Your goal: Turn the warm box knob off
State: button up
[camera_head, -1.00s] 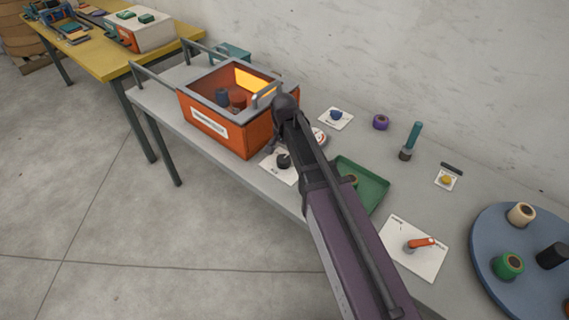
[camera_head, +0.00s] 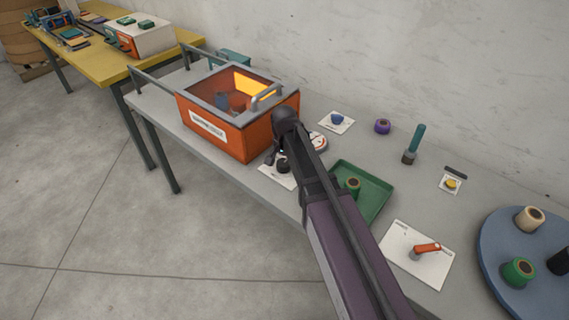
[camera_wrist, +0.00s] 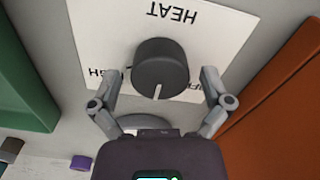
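The dark round knob (camera_wrist: 160,68) sits on a white card (camera_wrist: 105,35) marked HEAT, upside down in the wrist view. Its white pointer line faces the bottom of that picture, towards my gripper's body. Other lettering on the card is partly hidden by the knob and fingers. My gripper (camera_wrist: 158,82) is open, with one finger on each side of the knob and gaps visible. In the head view the knob (camera_head: 283,167) is partly hidden by my gripper (camera_head: 277,153), beside the orange warm box (camera_head: 240,140). The box glows inside.
A green tray (camera_head: 375,180) lies close right of the knob. A lever card (camera_head: 435,270) and a blue turntable (camera_head: 500,265) with spools are further right. Small cards and a purple spool (camera_head: 382,126) stand near the wall. The yellow table (camera_head: 95,62) is at the far left.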

jog(key=c, duration=0.9)
jog(key=shift+c, duration=0.2)
jog(key=shift+n, duration=0.4)
jog(key=n, duration=1.1)
jog(key=shift+s+a, duration=0.1)
jog(key=shift+a, duration=0.1)
jog(key=o, duration=1.1)
jog(key=shift+o, duration=0.2)
